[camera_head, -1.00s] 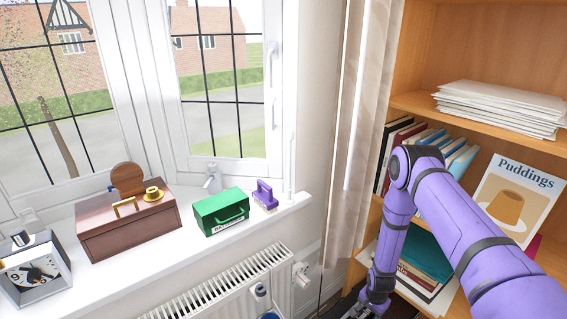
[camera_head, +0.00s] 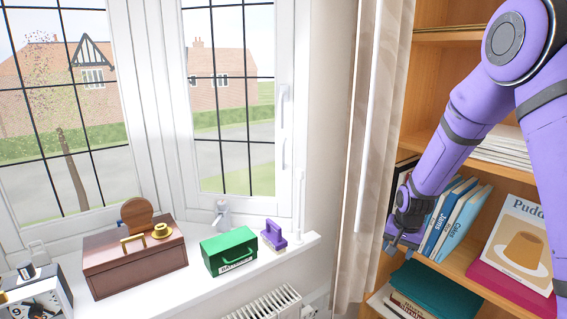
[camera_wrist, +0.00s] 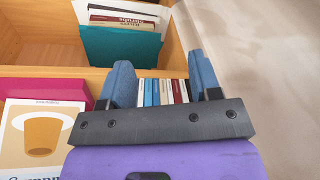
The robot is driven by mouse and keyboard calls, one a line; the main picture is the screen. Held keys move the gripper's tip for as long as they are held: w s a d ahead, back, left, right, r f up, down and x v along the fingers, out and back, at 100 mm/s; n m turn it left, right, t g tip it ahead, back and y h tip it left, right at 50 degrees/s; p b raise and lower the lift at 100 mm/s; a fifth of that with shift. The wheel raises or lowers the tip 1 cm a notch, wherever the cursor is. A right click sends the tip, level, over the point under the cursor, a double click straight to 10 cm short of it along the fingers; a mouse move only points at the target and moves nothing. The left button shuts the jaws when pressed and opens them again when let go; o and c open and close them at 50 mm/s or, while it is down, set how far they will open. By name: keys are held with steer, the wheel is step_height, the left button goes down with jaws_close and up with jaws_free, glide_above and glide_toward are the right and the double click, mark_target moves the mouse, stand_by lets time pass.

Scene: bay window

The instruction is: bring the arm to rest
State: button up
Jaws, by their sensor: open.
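My purple arm reaches in from the right in the head view, bent at a high elbow, with its forearm hanging down in front of the bookcase. My gripper (camera_head: 403,243) is at the left side of the bookcase, close to the row of upright books (camera_head: 452,215). In the wrist view my gripper (camera_wrist: 165,80) shows two blue fingers spread apart with nothing held between them. The row of books (camera_wrist: 163,92) shows beyond the gap between the fingers. I cannot tell whether the fingers touch the shelf.
A Puddings book (camera_head: 522,245) stands right of the upright books, and a teal book (camera_head: 437,286) lies on the shelf below. A curtain (camera_head: 365,150) hangs just left of my gripper. The windowsill holds a brown case (camera_head: 135,262), a green box (camera_head: 230,250) and a purple brush (camera_head: 273,235).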

steer(key=s+r+n+t, duration=0.1)
steer(key=s+r, duration=0.3)
steer(key=r, duration=0.3)
steer(key=s+a+r+n, duration=0.1)
steer(key=s+r, duration=0.3)
steer(key=r, duration=0.3)
steer(key=s+r+n+t, duration=0.1)
steer(key=s+r, duration=0.4)
steer(key=r, duration=0.3)
steer(key=s+r+n, duration=0.1)
steer(key=s+r, duration=0.3)
steer(key=s, duration=0.6)
steer(key=s+r+n+t, duration=0.1)
steer(key=s+r, duration=0.3)
steer(key=s, duration=0.7)
steer(key=shift+s+a+r+n, duration=0.15)
steer(key=shift+s+a+n, duration=0.1)
steer(key=shift+a+n, duration=0.25)
steer(key=shift+c, duration=0.4)
stand_by(0.5)
